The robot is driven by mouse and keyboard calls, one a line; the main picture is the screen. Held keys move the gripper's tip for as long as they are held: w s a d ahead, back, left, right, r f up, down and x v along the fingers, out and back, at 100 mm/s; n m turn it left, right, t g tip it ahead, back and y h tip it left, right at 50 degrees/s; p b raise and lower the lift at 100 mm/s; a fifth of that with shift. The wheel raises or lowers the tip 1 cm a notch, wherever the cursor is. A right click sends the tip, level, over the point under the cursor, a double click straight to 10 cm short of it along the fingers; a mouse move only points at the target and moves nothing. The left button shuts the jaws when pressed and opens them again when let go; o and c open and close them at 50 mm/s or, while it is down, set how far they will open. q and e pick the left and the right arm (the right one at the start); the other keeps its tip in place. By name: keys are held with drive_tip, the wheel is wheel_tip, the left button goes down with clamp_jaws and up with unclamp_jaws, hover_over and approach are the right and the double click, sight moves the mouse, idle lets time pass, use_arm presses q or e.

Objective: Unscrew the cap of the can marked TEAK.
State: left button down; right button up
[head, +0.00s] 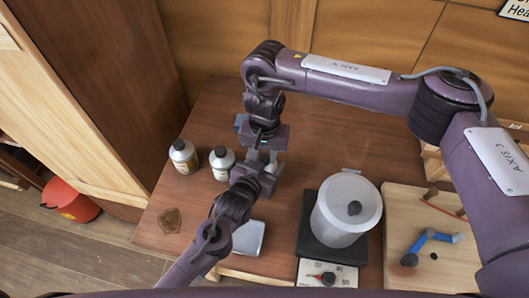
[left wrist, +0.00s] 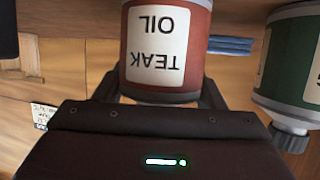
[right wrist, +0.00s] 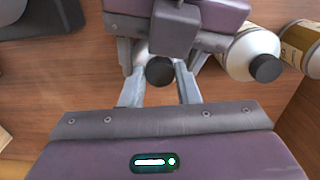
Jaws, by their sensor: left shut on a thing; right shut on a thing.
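The can marked TEAK OIL (left wrist: 165,50) is red with a cream label that reads upside down in the left wrist view. My left gripper (head: 262,170) is shut around its body; its fingers also show in the left wrist view (left wrist: 160,95). The can's black cap (right wrist: 160,71) shows in the right wrist view. My right gripper (right wrist: 161,88) is shut on it from above, one finger on either side. In the head view my right gripper (head: 264,158) meets the left one, and they mostly hide the can.
Two more cans with dark caps, one (head: 184,158) and another (head: 222,163), stand to the left. A white pot (head: 332,225) stands on a black appliance (head: 305,240) at right.

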drive_tip(key=n, duration=0.3)
drive_tip(key=o, duration=1.1)
drive_tip(key=shift+c, duration=0.2)
